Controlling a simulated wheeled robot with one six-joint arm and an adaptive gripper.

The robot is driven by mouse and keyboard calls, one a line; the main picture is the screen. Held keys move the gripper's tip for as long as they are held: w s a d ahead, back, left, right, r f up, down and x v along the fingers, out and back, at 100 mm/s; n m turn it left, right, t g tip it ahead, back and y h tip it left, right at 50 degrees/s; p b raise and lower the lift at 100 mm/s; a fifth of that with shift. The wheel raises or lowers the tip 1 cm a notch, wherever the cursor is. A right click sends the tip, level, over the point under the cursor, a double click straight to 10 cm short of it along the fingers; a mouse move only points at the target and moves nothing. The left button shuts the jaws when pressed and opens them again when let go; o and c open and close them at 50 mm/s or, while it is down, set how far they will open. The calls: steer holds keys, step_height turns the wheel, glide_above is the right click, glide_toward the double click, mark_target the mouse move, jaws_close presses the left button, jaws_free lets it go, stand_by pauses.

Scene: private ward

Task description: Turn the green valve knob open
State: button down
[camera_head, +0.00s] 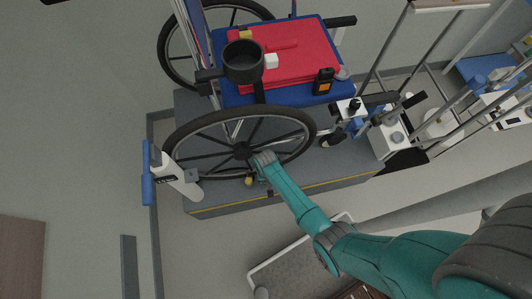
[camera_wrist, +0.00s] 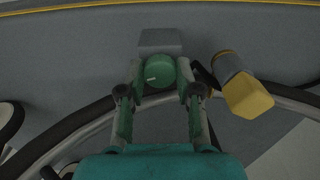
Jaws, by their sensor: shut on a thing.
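The green valve knob (camera_wrist: 160,71) shows in the wrist view, a round knob with a white mark pointing left on its face. A grey block (camera_wrist: 160,40) sits directly behind it. My gripper (camera_wrist: 159,78) has one finger on each side of the knob and is shut on it. In the head view my gripper (camera_head: 262,160) is in front of the wheelchair's near wheel, by the hub. The knob cannot be made out there.
A yellow-ended cylinder (camera_wrist: 246,94) stands close to the right of my gripper in the wrist view. The wheelchair wheel (camera_head: 170,147) surrounds the work area. A red case (camera_head: 283,55) lies on the blue seat. A white-and-blue device (camera_head: 175,178) stands left.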

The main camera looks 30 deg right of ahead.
steer(key=shift+m, duration=0.7)
steer(key=c, duration=0.8)
jaws_free()
step_height(320, 180, up, 12)
stand_by(0.4)
